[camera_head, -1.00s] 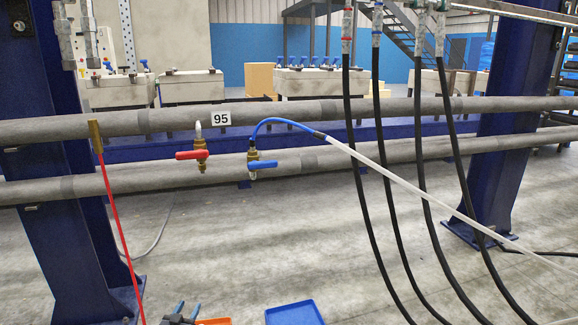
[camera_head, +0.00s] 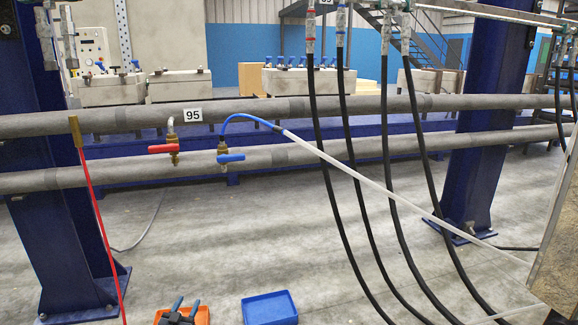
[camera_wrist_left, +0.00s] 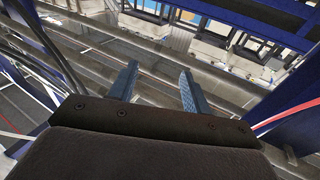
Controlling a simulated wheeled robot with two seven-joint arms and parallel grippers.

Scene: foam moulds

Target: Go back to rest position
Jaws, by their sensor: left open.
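My left gripper (camera_head: 187,304) shows at the bottom edge of the head view, its two blue-grey fingers pointing up and spread apart. It appears in front of an orange tray (camera_head: 203,315) on the floor; the distance between them cannot be told. In the left wrist view my left gripper (camera_wrist_left: 159,72) is open with nothing between its fingers, and grey pipes lie behind it. My right gripper is not in view.
Two grey pipes (camera_head: 250,108) cross the scene, with a red-handled valve (camera_head: 164,149) and a blue-handled valve (camera_head: 230,157). Black hoses (camera_head: 327,180) hang at the right. A blue tray (camera_head: 269,307) lies on the floor. Blue posts (camera_head: 60,240) stand at both sides.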

